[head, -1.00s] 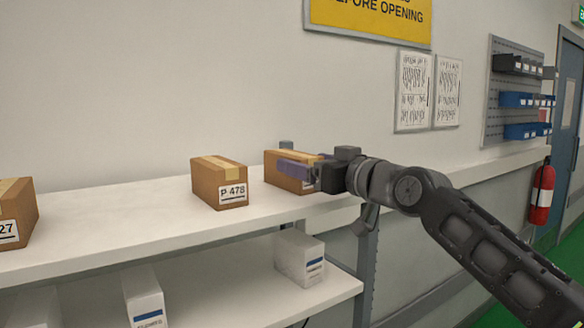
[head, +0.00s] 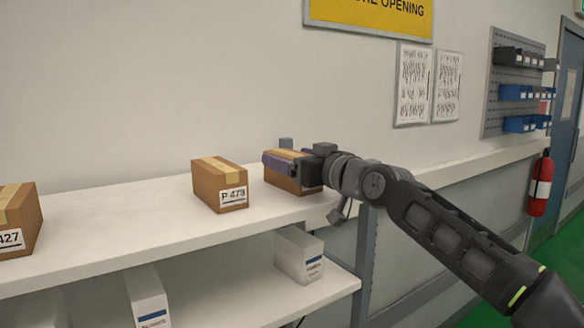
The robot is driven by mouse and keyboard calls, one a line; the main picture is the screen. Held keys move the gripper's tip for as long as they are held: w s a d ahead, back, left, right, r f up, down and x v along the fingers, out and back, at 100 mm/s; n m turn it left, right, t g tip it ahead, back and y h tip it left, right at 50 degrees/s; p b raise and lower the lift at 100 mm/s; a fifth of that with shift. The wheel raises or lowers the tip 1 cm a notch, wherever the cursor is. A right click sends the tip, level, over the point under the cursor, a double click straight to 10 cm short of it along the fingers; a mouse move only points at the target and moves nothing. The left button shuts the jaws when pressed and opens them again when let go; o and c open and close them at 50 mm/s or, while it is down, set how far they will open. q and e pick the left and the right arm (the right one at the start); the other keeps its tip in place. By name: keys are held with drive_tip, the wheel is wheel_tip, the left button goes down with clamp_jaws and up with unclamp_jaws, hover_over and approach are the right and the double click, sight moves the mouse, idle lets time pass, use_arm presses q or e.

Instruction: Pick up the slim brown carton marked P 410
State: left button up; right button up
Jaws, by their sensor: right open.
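A brown carton (head: 290,182) with tan tape stands at the right end of the upper shelf. My right gripper (head: 281,163) overlaps its upper part in the head view, its purple fingers pointing left. The jaws are open. The arm hides the carton's right side, and I can read no label on it, so I cannot tell whether it is P 410. I cannot tell whether the fingers straddle the carton or touch it. My left gripper is not in view.
A brown carton whose label looks like P 478 (head: 220,186) stands just left, and one ending in 427 (head: 17,222) stands at the far left. White boxes (head: 299,255) sit on the lower shelf. The upper shelf (head: 120,222) is bare between the left cartons.

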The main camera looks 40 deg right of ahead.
sight(292, 154)
idle(0.4)
drive_tip(key=c, duration=1.5)
drive_tip(key=shift+r, duration=0.15)
drive_tip(key=shift+c, duration=0.2)
drive_tip(key=shift+r, duration=0.5)
wheel_tip(292, 154, up, 2)
drive_tip(key=shift+r, duration=0.15)
drive_tip(key=s+b, duration=0.1)
drive_tip(key=s, duration=0.1)
drive_tip(key=s+b, duration=0.2)
drive_tip(key=s, duration=0.1)
drive_tip(key=s+b, duration=0.1)
drive_tip(key=s, duration=0.1)
drive_tip(key=shift+s+d+f+b, duration=0.3)
drive_tip(key=shift+s+f, duration=0.1)
drive_tip(key=s+b, duration=0.2)
drive_tip(key=s, duration=0.8)
drive_tip(key=shift+s+r, duration=0.15)
drive_tip(key=shift+r, duration=0.2)
drive_tip(key=shift+a, duration=0.1)
